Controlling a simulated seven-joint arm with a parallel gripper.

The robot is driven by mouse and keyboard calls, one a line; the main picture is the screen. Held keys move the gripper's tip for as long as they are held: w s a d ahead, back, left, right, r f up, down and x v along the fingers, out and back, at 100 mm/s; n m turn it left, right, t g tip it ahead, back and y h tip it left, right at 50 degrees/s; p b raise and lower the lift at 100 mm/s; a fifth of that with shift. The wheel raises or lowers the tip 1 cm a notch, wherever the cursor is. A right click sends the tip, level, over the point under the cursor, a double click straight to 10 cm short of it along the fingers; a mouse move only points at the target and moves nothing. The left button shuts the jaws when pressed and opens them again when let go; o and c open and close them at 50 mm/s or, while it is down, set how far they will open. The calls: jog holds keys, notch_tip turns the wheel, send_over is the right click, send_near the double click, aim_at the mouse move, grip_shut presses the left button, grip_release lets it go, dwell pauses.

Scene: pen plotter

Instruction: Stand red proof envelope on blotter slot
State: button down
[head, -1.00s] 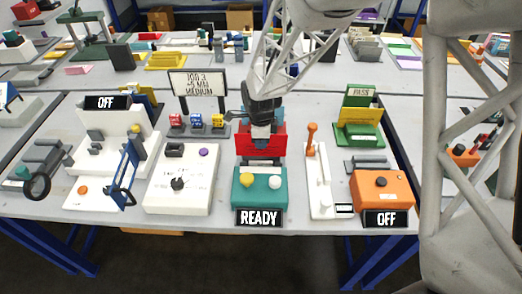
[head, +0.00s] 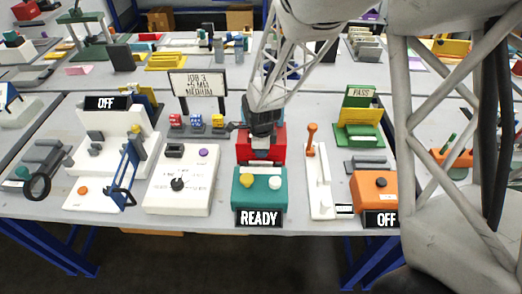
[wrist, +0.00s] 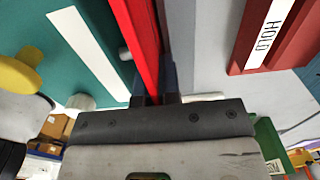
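My gripper (head: 261,142) is low over the table, just behind the teal READY unit (head: 260,188). In the wrist view a bright red upright sheet, seemingly the red proof envelope (wrist: 141,45), runs edge-on down between my two fingertips (wrist: 155,92). The fingers are close on both sides of it and appear shut on it. In the head view red (head: 280,140) shows around the gripper, partly hidden by it. A darker red block labelled HOLD (wrist: 258,48) lies to the right in the wrist view. I cannot tell which thing is the blotter slot.
The teal unit, with yellow and white knobs, is close in front. A white panel with a dial (head: 182,182) stands left. A white lever unit (head: 318,185) and an orange unit (head: 381,188) stand right. A green PASS stand (head: 361,132) is at the right rear.

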jog(key=shift+f, duration=0.1)
jog(key=c, duration=1.8)
grip_release()
jog(key=o, duration=0.5)
jog(key=shift+r, duration=6.15)
